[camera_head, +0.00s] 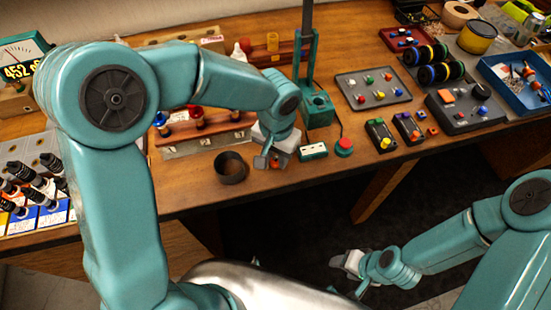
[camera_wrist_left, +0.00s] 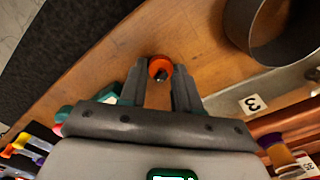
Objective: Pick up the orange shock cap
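The orange shock cap (camera_wrist_left: 160,67) is a small round orange piece with a dark centre, seen in the left wrist view between the fingertips of my left gripper (camera_wrist_left: 160,76). The fingers stand apart, one on each side of the cap and very close to it. I cannot tell whether they press on it. In the head view the left gripper (camera_head: 268,160) is low over the wooden bench, and the cap (camera_head: 275,163) shows as an orange spot beside the fingers. My right gripper (camera_head: 346,263) is off the bench front, over the dark floor; its finger opening is too small to judge.
A dark open ring (camera_head: 230,168) stands left of the left gripper. A white-topped block (camera_head: 313,151) and a red button (camera_head: 344,147) lie to its right. A rack of bottles (camera_head: 203,128) and a teal stand (camera_head: 318,108) are behind. The bench's front edge is near.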

